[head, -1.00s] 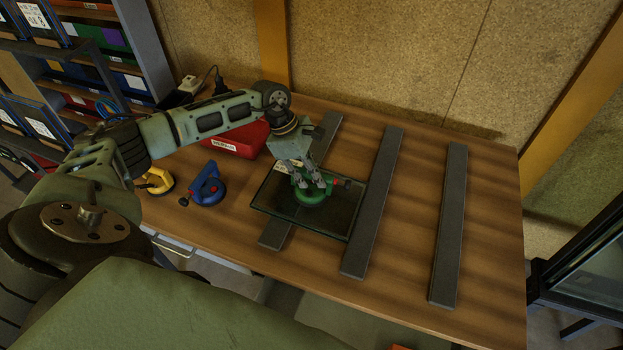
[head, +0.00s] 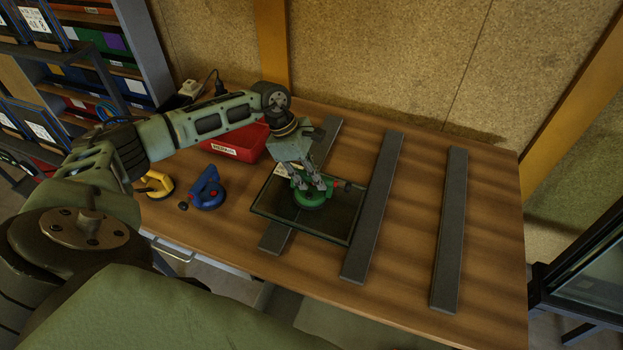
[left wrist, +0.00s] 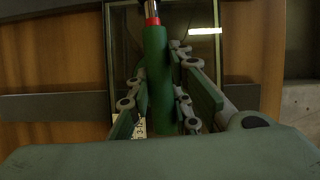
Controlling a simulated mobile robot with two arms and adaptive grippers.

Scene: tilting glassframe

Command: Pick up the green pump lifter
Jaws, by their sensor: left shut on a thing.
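The green pump lifter (head: 312,201) stands on the dark glass pane (head: 335,227), with its round green base against the pane. A red part shows at its handle's right end. My left gripper (head: 312,190) reaches down from above and is shut on the handle. In the left wrist view the green handle (left wrist: 156,75) runs between the two fingers of the gripper (left wrist: 165,100), with a red and metal end at the top. I cannot tell whether the pane is lifted at all. My right gripper is not in view.
A blue lifter (head: 207,190), a yellow lifter (head: 157,184) and a red bin (head: 232,145) are at the left.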

